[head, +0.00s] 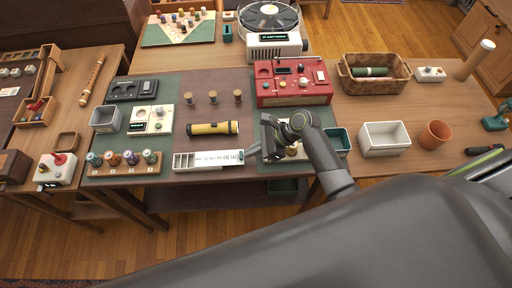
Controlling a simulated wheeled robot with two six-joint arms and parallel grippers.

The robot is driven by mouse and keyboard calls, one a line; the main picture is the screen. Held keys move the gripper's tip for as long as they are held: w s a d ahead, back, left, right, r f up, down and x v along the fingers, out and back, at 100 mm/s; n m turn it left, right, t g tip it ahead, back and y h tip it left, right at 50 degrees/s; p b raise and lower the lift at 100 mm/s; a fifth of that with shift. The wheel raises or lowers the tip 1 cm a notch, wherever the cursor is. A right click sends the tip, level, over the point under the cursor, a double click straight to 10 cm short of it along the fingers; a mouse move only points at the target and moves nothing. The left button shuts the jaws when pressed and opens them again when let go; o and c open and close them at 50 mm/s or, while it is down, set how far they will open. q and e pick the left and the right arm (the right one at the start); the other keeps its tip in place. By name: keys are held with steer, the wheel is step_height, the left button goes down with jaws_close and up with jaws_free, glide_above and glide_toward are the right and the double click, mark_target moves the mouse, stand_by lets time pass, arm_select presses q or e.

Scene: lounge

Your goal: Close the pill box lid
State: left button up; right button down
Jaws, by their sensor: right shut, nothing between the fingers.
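The pill box (184,162) is a long white case on the table's front middle. Small open compartments show at its left end. Its pale lid (218,158) with dark lettering covers the middle and right part. My right gripper (252,153) is shut and empty at the right end of the pill box. Its fingertips are at or very near the lid's right end; I cannot tell whether they touch. My right arm comes in from the lower right and hides part of the table there. My left gripper is not in view.
A yellow-black flashlight (212,128) lies behind the pill box. A red device (293,82) stands behind my gripper. A rack with several small bottles (124,168) is at the left. A white bin (384,139) and a terracotta pot (436,134) stand at the right.

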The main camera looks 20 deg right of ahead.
steer(key=shift+a+r, duration=0.1)
steer(key=shift+a, duration=0.1)
steer(key=p, duration=0.4)
glide_toward(217, 158)
steer(key=x, duration=0.5)
steer(key=shift+a, duration=0.25)
steer(key=shift+d, duration=0.1)
